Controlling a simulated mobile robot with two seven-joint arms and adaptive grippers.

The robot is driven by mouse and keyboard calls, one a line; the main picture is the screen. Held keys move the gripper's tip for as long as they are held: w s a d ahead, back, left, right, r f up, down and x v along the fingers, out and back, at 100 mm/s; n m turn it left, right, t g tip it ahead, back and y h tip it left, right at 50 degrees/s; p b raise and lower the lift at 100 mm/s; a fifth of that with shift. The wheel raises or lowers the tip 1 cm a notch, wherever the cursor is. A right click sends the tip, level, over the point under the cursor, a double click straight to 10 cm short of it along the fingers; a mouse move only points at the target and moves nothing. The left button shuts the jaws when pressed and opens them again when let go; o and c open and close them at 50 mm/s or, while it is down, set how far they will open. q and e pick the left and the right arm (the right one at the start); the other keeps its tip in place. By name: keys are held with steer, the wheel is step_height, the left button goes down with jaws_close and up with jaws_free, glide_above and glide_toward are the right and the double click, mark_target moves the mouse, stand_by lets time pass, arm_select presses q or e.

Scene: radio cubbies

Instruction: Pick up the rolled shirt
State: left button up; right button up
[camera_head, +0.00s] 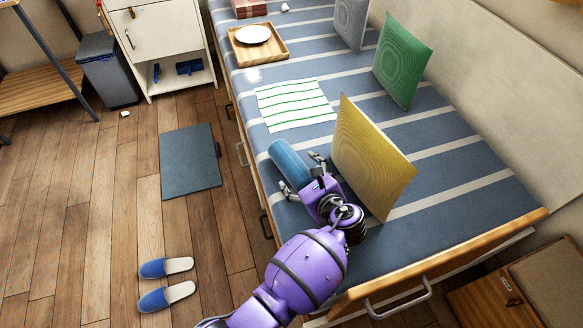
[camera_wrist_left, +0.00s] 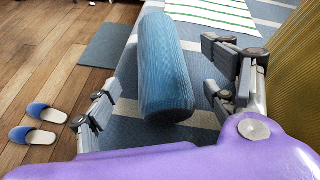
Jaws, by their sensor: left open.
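The rolled shirt is a blue cylinder (camera_head: 288,163) lying on the striped bench cushion near its front edge, beside the yellow pillow. My left gripper (camera_head: 299,175) is open at its near end, with one finger on each side. In the left wrist view the rolled shirt (camera_wrist_left: 163,70) lies lengthwise ahead, its near end between the open fingers of my left gripper (camera_wrist_left: 165,105). Gaps show between the shirt and the fingers. My right gripper is in neither view.
The yellow pillow (camera_head: 367,160) stands close on the right of my gripper. A green-striped white cloth (camera_head: 294,105) lies beyond the shirt. A wooden tray (camera_head: 275,51) with a plate, a green pillow (camera_head: 402,62) and a grey pillow (camera_head: 350,20) are farther back. Slippers (camera_head: 166,267) lie on the floor.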

mark_target(291, 165)
arm_select(q)
steer(key=x, duration=0.2)
steer(key=shift+w+a+f+b, duration=0.1)
steer(key=shift+w+f+b, duration=0.05)
steer(key=shift+w+b, duration=0.25)
steer(key=b+x, duration=0.2)
steer(key=x, duration=0.2)
steer(key=shift+a+f, duration=0.1)
steer(key=shift+f, duration=0.1)
steer(key=shift+w+a+f, duration=0.1)
steer(key=shift+w, duration=0.15)
steer(key=shift+c, duration=1.1)
steer(key=c, duration=1.1)
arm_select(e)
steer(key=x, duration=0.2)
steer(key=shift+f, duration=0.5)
